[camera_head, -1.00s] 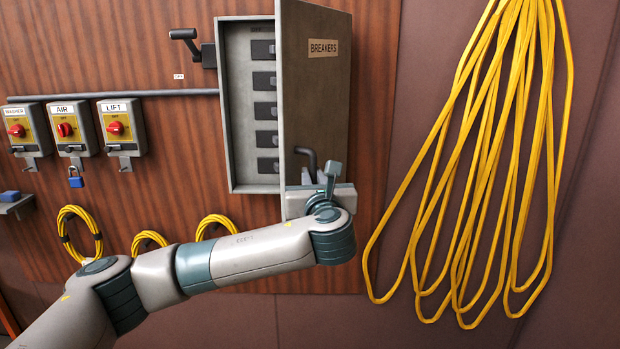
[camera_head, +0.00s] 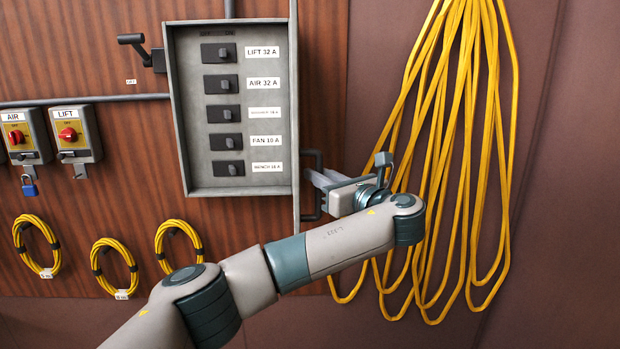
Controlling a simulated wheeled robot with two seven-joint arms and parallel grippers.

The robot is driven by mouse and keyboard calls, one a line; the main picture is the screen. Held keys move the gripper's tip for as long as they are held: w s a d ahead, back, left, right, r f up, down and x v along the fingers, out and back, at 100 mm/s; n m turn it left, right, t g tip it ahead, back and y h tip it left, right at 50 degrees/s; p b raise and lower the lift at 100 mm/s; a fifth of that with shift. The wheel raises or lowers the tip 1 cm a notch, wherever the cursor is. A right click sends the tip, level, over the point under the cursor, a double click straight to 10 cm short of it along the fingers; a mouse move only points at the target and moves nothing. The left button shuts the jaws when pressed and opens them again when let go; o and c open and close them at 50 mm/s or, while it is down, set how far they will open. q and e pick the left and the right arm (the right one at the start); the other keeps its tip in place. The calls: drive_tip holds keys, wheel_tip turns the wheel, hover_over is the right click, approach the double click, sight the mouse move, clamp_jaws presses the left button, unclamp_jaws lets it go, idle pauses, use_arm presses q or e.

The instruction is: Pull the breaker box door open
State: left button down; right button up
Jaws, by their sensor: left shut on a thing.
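The grey breaker box (camera_head: 183,125) is on the wood-panelled wall, with its inside and a column of black breakers in full view. Its door (camera_head: 295,120) stands swung out at the box's right side and shows almost edge-on as a thin strip. The dark bar handle (camera_head: 318,158) sticks out to the right from the door's outer face. My left gripper (camera_head: 322,182) is shut on the handle near its lower part; the fingertips are partly hidden. My right gripper is not in view.
A black lever switch (camera_head: 133,40) is at the box's upper left. Red-knobbed AIR (camera_head: 17,136) and LIFT (camera_head: 68,133) switches are further left. Long yellow cable loops (camera_head: 470,150) hang close behind my left wrist. Small yellow coils (camera_head: 115,265) hang below.

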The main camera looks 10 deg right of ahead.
use_arm(q)
drive_tip(key=shift+w+d+r+n+g+y, duration=0.15)
drive_tip(key=shift+d+r+n+y, duration=0.2)
drive_tip(key=shift+d, duration=0.3)
drive_tip(key=shift+w+d+r+n+g+y, duration=0.1)
drive_tip(key=shift+w+d+n+g+y, duration=0.05)
drive_tip(key=shift+d+y, duration=0.4)
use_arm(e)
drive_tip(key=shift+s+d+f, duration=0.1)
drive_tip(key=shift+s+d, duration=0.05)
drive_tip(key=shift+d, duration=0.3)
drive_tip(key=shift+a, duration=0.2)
use_arm(q)
drive_tip(key=c, duration=2)
unclamp_jaws()
drive_tip(key=shift+w+f, duration=0.1)
drive_tip(key=shift+f, duration=0.25)
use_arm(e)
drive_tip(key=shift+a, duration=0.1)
use_arm(q)
drive_tip(key=shift+d, duration=0.1)
drive_tip(key=shift+a+f+h, duration=0.1)
drive_tip(key=shift+a+h, duration=0.1)
drive_tip(key=shift+h, duration=0.1)
